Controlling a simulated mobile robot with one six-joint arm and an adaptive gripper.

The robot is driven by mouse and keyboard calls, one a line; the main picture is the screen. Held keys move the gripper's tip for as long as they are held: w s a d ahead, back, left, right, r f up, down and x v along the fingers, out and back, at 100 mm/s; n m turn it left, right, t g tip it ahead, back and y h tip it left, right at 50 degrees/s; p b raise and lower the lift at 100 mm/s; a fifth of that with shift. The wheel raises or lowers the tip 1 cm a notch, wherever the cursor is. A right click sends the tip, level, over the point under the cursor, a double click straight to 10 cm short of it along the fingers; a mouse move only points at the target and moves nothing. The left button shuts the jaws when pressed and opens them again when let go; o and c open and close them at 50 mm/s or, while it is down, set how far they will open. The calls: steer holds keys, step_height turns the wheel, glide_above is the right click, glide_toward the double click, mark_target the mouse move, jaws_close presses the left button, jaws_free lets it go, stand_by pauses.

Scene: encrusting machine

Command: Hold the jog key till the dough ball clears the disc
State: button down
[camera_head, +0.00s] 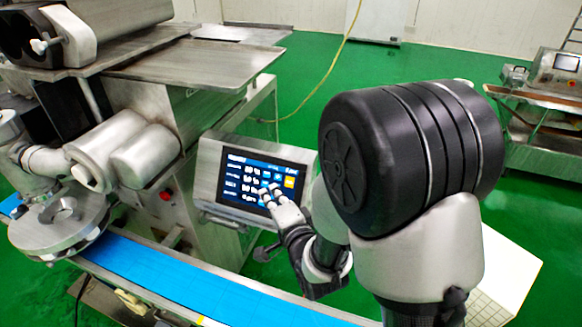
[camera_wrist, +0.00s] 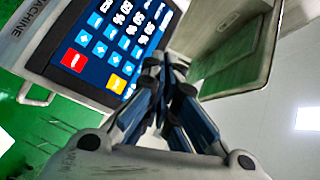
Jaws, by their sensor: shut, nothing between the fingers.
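The touch panel (camera_head: 205,165) stands on the encrusting machine, its lit screen (camera_head: 238,172) showing white figures and coloured keys. In the wrist view the screen (camera_wrist: 90,32) shows a red key (camera_wrist: 73,60), several blue keys and a yellow key (camera_wrist: 116,83). I cannot read which is the jog key. My gripper (camera_head: 267,191) is shut and empty, its fingertips over the screen's lower right. In the wrist view the gripper (camera_wrist: 165,62) points at the screen's right edge; I cannot tell if it touches. A round metal disc-shaped part (camera_head: 58,225) is at the left. No dough ball is discernible.
A blue conveyor belt (camera_head: 160,275) runs below the panel and the round metal part. A red button (camera_head: 165,195) is on the machine body left of the panel. Another machine (camera_head: 550,90) stands at the far right. Green floor (camera_head: 280,85) lies open behind the panel.

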mark_target(289, 182)
stand_by(0.4)
steer(key=shift+w+d+f+b, duration=0.45)
steer(key=shift+w+f, duration=0.3)
steer(key=shift+w, duration=0.4)
steer(key=shift+w+d+f+b, duration=0.4)
steer(key=shift+w+f, duration=0.35)
steer(key=shift+w, duration=0.45)
steer(key=shift+w+d+f+b, duration=0.45)
steer(key=shift+w+f, duration=0.3)
steer(key=shift+w, duration=0.4)
steer(key=shift+w, duration=0.1)
steer(key=shift+w+d+f+b, duration=0.15)
steer(key=shift+w+f+b, duration=0.1)
steer(key=shift+b, duration=0.15)
steer(key=shift+w+d+f, duration=0.1)
steer(key=shift+w, duration=0.15)
steer(key=shift+s, duration=0.1)
stand_by(1.3)
steer(key=shift+s+a+r+b, duration=0.3)
steer(key=shift+s+r, duration=0.1)
steer(key=shift+s, duration=0.1)
